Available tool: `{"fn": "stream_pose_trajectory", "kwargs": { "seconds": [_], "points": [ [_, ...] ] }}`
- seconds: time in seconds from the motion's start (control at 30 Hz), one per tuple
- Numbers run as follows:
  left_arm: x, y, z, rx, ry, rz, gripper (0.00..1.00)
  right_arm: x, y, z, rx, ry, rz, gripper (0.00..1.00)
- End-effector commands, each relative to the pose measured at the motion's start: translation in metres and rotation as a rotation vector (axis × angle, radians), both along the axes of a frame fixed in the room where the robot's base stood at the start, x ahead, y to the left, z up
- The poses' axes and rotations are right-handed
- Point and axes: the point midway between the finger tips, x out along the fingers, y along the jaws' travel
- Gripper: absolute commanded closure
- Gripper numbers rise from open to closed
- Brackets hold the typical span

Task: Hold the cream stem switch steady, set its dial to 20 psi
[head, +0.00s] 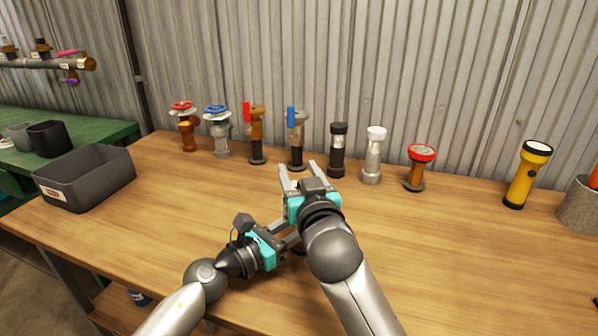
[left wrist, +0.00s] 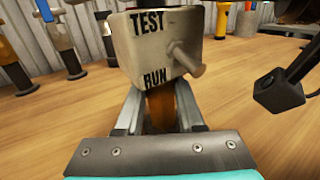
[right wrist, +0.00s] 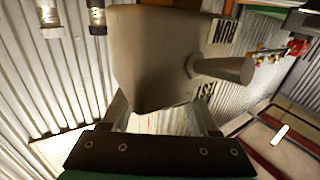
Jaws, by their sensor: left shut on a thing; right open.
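The cream stem switch (left wrist: 165,45) shows in the left wrist view as a cream block marked TEST and RUN, with a round peg on its face and a brown stem (left wrist: 161,108) below. My left gripper (head: 290,236) is shut on that stem. In the right wrist view the cream block (right wrist: 150,55) appears turned, with its peg (right wrist: 222,69) pointing right. My right gripper (head: 298,172) is open, its fingers at either side of the block's lower picture edge; I cannot tell whether they touch it. The head view mostly hides the switch behind my right gripper. No psi scale is readable.
A row of valves and fittings stands at the back, from a red-wheel valve (head: 184,128) to a red-rimmed gauge-like piece (head: 420,165). A yellow flashlight (head: 527,175) stands at right, a dark grey bin (head: 88,178) at left. The wooden table (head: 470,260) is clear at front right.

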Motion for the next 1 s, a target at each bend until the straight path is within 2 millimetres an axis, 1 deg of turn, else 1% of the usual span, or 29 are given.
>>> {"fn": "stream_pose_trajectory", "kwargs": {
  "seconds": [0.17,0.27,0.37,0.8,1.0],
  "points": [
    [0.001,0.002,-0.001,0.001,0.001,0.004,1.0,-0.003,-0.001,-0.001,0.0,0.001,0.0,0.4],
    [0.001,0.002,-0.001,0.001,0.001,0.005,1.0,-0.01,-0.002,-0.002,0.0,0.003,0.0,0.4],
    [0.001,0.002,-0.001,0.001,0.001,0.006,1.0,-0.022,-0.005,-0.002,0.001,0.002,0.0,0.4],
    [0.001,0.002,-0.001,0.001,0.001,0.006,1.0,-0.093,-0.022,-0.001,0.0,0.002,0.0,0.4],
    [0.001,0.002,-0.001,0.001,0.001,0.006,1.0,-0.112,-0.027,-0.001,0.0,0.0,0.0,0.4]
  ]
}}
